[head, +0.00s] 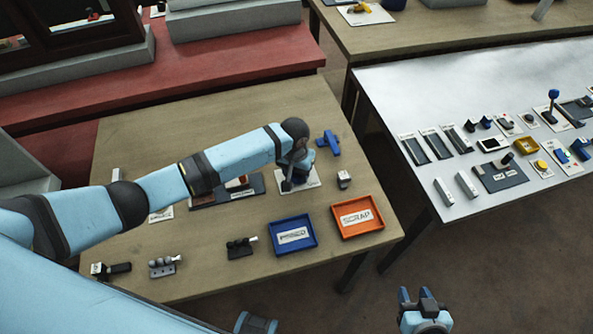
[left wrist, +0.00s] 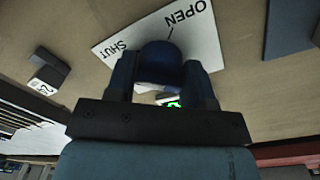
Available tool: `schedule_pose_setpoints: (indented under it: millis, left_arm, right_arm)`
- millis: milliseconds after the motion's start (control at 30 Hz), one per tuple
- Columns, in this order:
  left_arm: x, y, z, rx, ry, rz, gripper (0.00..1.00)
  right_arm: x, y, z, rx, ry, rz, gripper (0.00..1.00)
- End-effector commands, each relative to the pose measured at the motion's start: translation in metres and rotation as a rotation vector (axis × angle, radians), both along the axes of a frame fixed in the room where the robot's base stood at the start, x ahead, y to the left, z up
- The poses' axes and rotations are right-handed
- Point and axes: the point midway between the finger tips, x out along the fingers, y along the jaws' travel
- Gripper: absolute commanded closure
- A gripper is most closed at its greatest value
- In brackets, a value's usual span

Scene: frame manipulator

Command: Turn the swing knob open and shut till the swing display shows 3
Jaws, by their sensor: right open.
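The swing knob (left wrist: 160,62) is a dark blue rounded handle over a white plate (left wrist: 112,42) marked OPEN and SHUT in the left wrist view. The plate also shows in the head view (head: 312,181), with my arm over much of it. My left gripper (left wrist: 160,75) has a finger on each side of the knob, with no clear gap, and appears shut on it. The swing display (left wrist: 170,102) shows as a small green patch behind the knob, partly hidden; its number cannot be read. My right gripper (head: 415,294) is open and empty, off the table's front right.
A blue tray (head: 312,243) and an orange SCRAP tray (head: 381,226) lie near the plate. A blue object (head: 328,142) and a small grey block (head: 344,179) stand to its right. Several small fixtures line the table's front. A white table (head: 470,215) stands at right.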

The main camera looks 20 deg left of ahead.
Motion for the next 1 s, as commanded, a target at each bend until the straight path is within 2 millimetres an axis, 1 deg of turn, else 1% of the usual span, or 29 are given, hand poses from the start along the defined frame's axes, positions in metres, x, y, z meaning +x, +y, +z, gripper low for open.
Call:
schedule_pose_setpoints:
  millis: [233,433,700,1000]
  left_arm:
    - [0.0,0.001,0.001,0.001,0.0,-0.024,0.76]
    - [0.001,0.002,0.003,0.002,0.001,-0.116,0.76]
    - [0.001,0.002,0.004,0.001,0.001,-0.343,0.76]
    - [0.002,0.003,0.003,0.002,0.002,-0.629,0.76]
  right_arm:
    - [0.0,-0.001,0.004,-0.001,0.001,-0.002,0.57]
    - [0.0,-0.001,0.014,-0.001,0.001,-0.002,0.57]
    - [0.0,-0.002,0.034,-0.004,-0.004,-0.002,0.57]
    - [0.0,-0.007,0.046,-0.011,-0.006,-0.011,0.57]
